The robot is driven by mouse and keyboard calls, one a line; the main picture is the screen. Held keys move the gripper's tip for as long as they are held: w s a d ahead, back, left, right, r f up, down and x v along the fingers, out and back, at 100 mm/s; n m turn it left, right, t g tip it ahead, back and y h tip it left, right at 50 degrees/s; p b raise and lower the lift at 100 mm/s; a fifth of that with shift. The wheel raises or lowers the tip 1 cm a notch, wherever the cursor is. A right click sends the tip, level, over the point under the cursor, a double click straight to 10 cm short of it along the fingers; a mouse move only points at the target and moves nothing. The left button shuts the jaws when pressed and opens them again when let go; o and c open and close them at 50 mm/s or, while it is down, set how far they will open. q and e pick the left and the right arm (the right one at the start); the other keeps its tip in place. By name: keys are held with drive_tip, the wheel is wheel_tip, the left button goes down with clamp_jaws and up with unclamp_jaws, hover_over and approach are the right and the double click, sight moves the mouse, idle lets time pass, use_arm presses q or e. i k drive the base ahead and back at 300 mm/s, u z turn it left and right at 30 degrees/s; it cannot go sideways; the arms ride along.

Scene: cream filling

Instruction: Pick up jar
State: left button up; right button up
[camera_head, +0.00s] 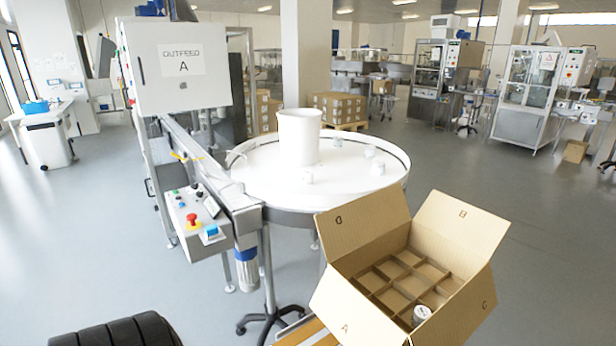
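One more jar (421,314) sits in a front compartment of the open cardboard box (365,262). The box's other visible compartments look empty; parts of its inside are hidden by the walls. Neither of my grippers shows in this view.
A large white cylinder (298,137) stands mid-turntable. A rim rail surrounds it. The OUTFEED A machine (180,68), conveyor and control panel (195,212) stand left. A black ribbed part is at bottom left. Floor at left is clear.

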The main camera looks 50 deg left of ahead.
sight(307, 175)
drive_tip(key=u, duration=1.55)
